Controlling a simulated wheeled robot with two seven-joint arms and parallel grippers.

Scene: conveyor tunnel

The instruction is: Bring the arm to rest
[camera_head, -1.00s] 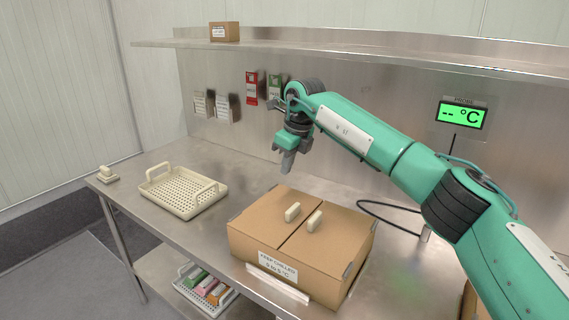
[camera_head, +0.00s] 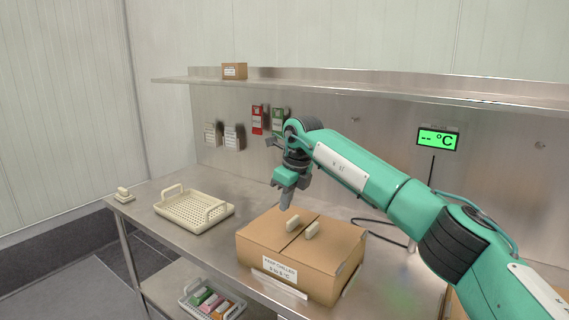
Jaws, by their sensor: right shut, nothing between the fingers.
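My right arm reaches in from the right, above the steel table. Its gripper (camera_head: 287,199) is shut and empty. It points down just behind the back left part of the cardboard box as seen here, and I cannot tell whether it touches the box. The cardboard box (camera_head: 262,246) is closed, with two pale handles on its lid and a "keep chilled" label on its front. My left gripper is out of view.
A cream perforated tray (camera_head: 199,225) with two handles stands empty on the table (camera_head: 165,220) to the left. A small pale block (camera_head: 123,193) sits at the left corner. A shelf (camera_head: 330,88), a temperature display (camera_head: 438,139) and a black cable are behind. A lower basket (camera_head: 190,300) holds small packs.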

